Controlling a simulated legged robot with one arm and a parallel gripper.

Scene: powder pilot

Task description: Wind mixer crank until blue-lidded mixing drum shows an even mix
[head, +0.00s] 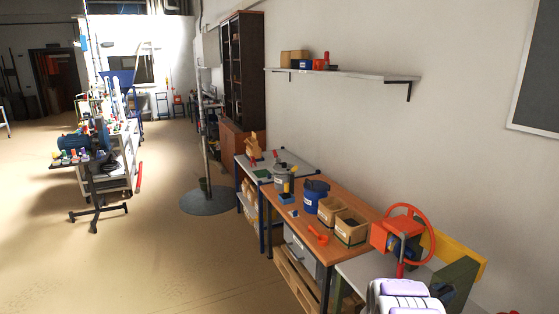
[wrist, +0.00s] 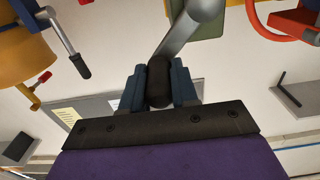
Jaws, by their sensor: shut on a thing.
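In the wrist view, my gripper (wrist: 159,85) has its blue-grey fingers closed on both sides of a black crank handle (wrist: 158,80). A grey crank arm (wrist: 192,32) runs from this handle up to a green plate (wrist: 208,22) at the top edge. In the head view, my gripper and the held crank cannot be made out. I cannot pick out a blue-lidded mixing drum for sure in either view, and no mix can be seen. A blue bucket (head: 314,195) with a dark top stands on the wooden bench in the head view.
A second crank with a black handle (wrist: 80,65) and a yellow-orange body (wrist: 22,55) are at left in the wrist view. A red handwheel (head: 433,235) stands at right in the head view. The bench (head: 345,187) holds cardboard bins (head: 351,228). Open floor lies left.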

